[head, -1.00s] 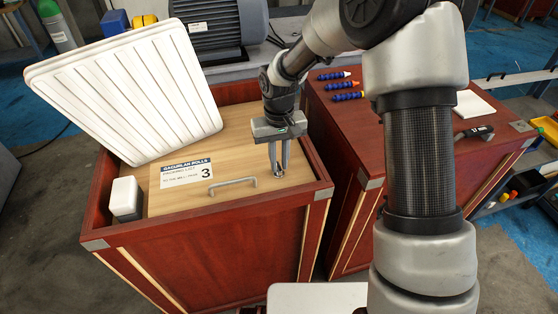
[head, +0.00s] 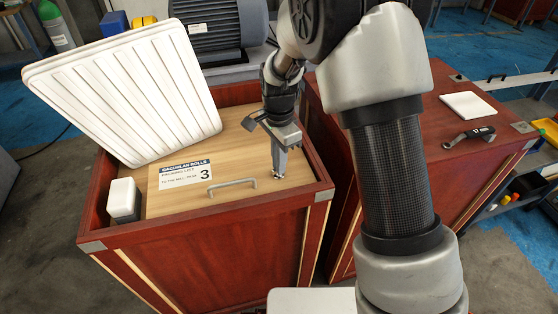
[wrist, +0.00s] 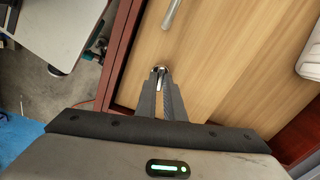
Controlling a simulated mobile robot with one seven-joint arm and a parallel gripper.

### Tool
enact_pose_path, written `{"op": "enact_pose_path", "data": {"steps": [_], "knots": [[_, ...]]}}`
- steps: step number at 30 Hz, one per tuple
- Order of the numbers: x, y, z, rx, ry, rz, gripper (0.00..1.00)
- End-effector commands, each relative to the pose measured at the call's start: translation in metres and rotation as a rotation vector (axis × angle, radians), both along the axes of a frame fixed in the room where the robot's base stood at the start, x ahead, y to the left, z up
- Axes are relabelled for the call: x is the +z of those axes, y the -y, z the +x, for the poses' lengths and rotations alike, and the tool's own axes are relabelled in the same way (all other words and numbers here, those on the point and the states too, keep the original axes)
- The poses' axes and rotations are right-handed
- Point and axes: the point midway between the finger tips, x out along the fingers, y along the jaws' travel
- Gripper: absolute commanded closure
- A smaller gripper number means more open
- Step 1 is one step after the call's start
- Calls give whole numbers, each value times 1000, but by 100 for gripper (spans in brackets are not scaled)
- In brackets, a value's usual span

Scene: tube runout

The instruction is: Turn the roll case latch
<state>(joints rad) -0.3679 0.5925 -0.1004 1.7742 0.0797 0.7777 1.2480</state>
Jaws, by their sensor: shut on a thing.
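The roll case (head: 215,270) is a red-brown wooden box with a light wood lid (head: 170,205) set inside its rim. The latch (head: 277,177) is a small metal piece near the lid's front right corner; it also shows in the wrist view (wrist: 159,70) between the fingertips. My gripper (head: 278,172) points down and is shut on the latch. The fingers (wrist: 162,92) hide part of the latch, so its exact angle is hard to tell. A grey bar handle (head: 232,184) and a paper label marked 3 (head: 186,175) are on the lid, left of the gripper.
A white ribbed panel (head: 130,90) leans over the case's back left. A white-topped block (head: 123,198) stands at the lid's left edge. A second red case at right carries a white pad (head: 467,105) and a dark tool (head: 470,137).

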Motion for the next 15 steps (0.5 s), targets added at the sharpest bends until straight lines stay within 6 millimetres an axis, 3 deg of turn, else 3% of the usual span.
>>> {"op": "enact_pose_path", "data": {"steps": [2,3,6,15], "knots": [[4,-1,-1,-166,-2,-2,100],[1,0,-1,-196,-2,-1,88],[0,0,0,-187,-1,0,72],[1,0,0,-184,-1,0,72]]}}
